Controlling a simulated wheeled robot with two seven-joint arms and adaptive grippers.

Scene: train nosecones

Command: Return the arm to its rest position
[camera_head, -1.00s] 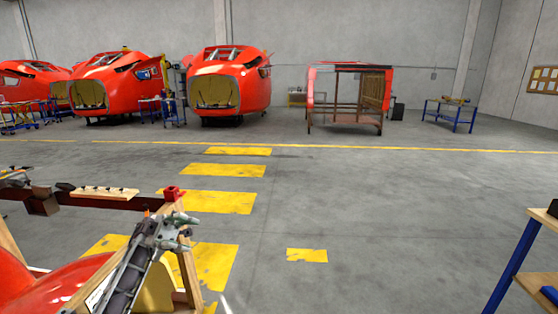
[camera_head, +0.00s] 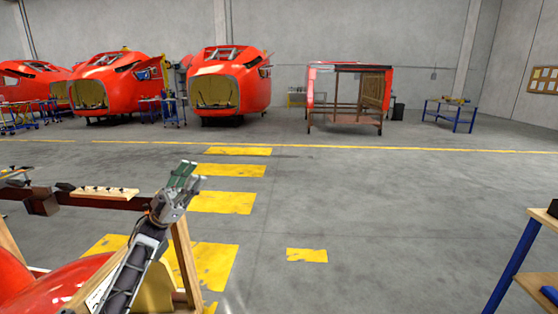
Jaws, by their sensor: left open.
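My left arm comes up from the bottom left. Its gripper (camera_head: 186,172) is open and points up, with greenish finger pads and nothing visible between them. It appears in front of the right end of a dark red beam (camera_head: 100,202). I cannot tell how far it is from the beam, and the arm hides part of the wooden frame behind it. My right gripper is not in view.
A red nosecone (camera_head: 60,287) sits in a wooden frame (camera_head: 186,262) at lower left. A blue-legged table (camera_head: 515,262) stands at the right edge. The grey floor between is clear. More red nosecones (camera_head: 229,82) stand far back.

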